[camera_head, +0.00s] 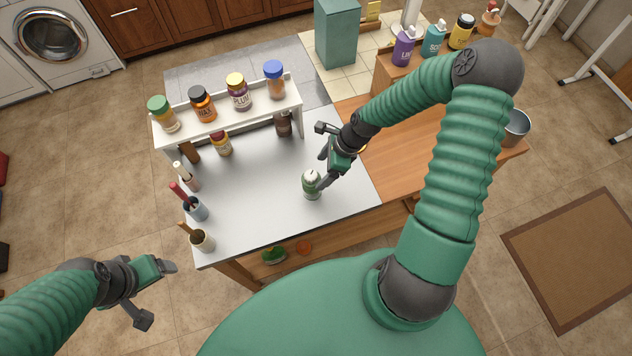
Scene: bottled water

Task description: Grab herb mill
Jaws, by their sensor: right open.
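A small green and white container, which looks like the herb mill (312,187), stands upright on the white worktop near its front edge. My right gripper (321,158) is open just behind and to the right of it. The lower finger reaches close to the mill's right side; I cannot tell whether it touches. Nothing is held between the fingers. My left gripper (158,294) is open and empty, out over the floor to the left of the worktop.
A white rack (228,122) with several jars stands behind the mill. Small pots with brushes, including a white pot (202,240), line the worktop's left edge. A wooden surface (395,165) adjoins on the right. The worktop (255,200) left of the mill is clear.

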